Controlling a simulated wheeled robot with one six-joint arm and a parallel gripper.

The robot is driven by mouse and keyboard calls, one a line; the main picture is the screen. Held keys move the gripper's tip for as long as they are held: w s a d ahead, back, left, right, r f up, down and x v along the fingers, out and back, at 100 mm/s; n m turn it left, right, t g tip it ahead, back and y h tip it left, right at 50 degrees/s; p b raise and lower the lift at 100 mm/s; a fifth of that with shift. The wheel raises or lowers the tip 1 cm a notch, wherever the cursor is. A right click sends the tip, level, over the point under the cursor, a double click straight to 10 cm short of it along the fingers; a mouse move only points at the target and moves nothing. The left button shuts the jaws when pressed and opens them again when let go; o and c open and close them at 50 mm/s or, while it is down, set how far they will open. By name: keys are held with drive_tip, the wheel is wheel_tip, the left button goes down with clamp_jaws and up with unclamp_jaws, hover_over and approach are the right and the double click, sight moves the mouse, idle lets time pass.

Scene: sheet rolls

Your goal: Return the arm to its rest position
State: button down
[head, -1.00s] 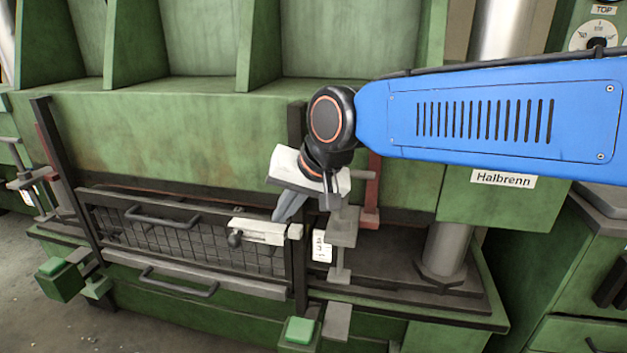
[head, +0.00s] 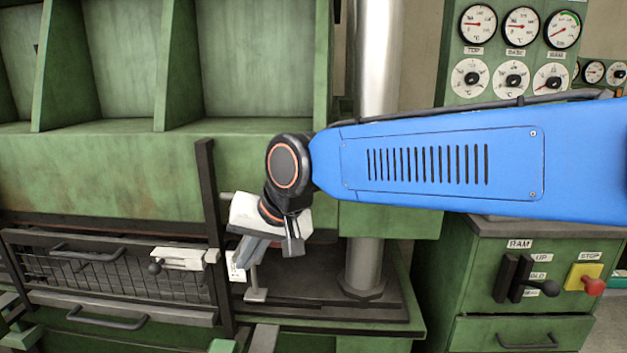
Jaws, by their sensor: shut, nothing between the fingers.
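My blue arm (head: 450,165) reaches in from the right edge and lies nearly level across the picture. Its black wrist joint (head: 287,172) is left of centre. My gripper (head: 255,262) hangs below the wrist, pointing down and to the left. Its grey fingers are together with nothing held between them. The gripper is in front of the green press, just right of the dark upright post. Whether it touches anything behind it cannot be told.
A mesh guard (head: 110,277) with a white latch (head: 180,258) stands at lower left. A steel column (head: 376,70) rises behind my arm.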

drive_tip(key=s+d+f+m+t+h, duration=0.1)
drive_tip(key=d+f, duration=0.1)
drive_tip(key=d, duration=1.1)
drive_tip(key=s+d+f+h, duration=0.1)
drive_tip(key=d+f+h, duration=0.15)
drive_tip(key=d, duration=1.05)
drive_tip(key=s+d+f+h, duration=0.1)
drive_tip(key=s+d+f, duration=0.3)
drive_tip(key=d, duration=0.3)
drive_tip(key=s+d+f+m+h, duration=0.1)
drive_tip(key=s+d+f, duration=0.4)
drive_tip(key=s+d, duration=0.2)
drive_tip(key=shift+s+d, duration=0.15)
drive_tip(key=shift+d, duration=0.6)
drive_tip(key=shift+a, duration=0.1)
